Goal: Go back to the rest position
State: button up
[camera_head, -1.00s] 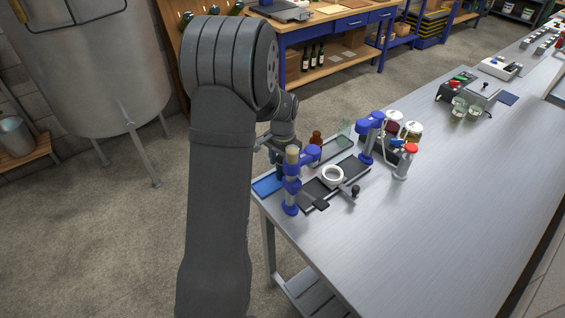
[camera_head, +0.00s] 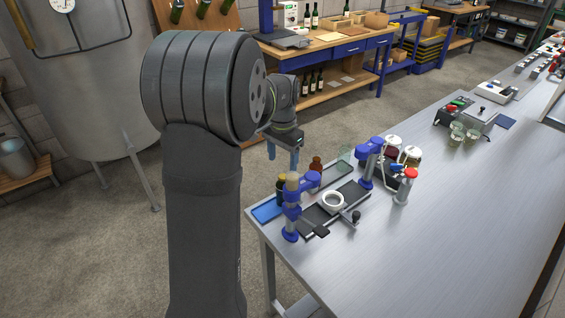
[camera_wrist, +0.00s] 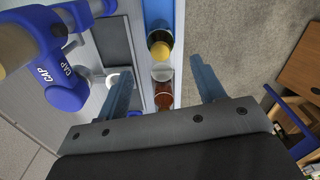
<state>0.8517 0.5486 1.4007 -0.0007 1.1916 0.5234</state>
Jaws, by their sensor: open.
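My gripper (camera_head: 283,156) hangs in the air above the near-left corner of the steel bench (camera_head: 440,215), with its fingers pointing down. In the wrist view my gripper (camera_wrist: 163,75) is open, and no object is held between the two fingers. Below it are a dark container with a yellow top (camera_wrist: 160,48) and a brown bottle (camera_wrist: 164,98). These stand by the bench edge, apart from the fingers. The brown bottle also shows in the head view (camera_head: 315,165).
A blue post tool marked CAP (camera_wrist: 62,85) stands close to my gripper's left. A blue tray (camera_head: 266,212), a white ring (camera_head: 333,201) and another blue post tool (camera_head: 369,160) are on the bench. Open floor lies left of the bench.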

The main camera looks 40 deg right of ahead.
aim_at(283, 180)
jog(key=shift+f, duration=0.1)
notch_tip(283, 180, down, 12)
jog(key=shift+r, duration=1.8)
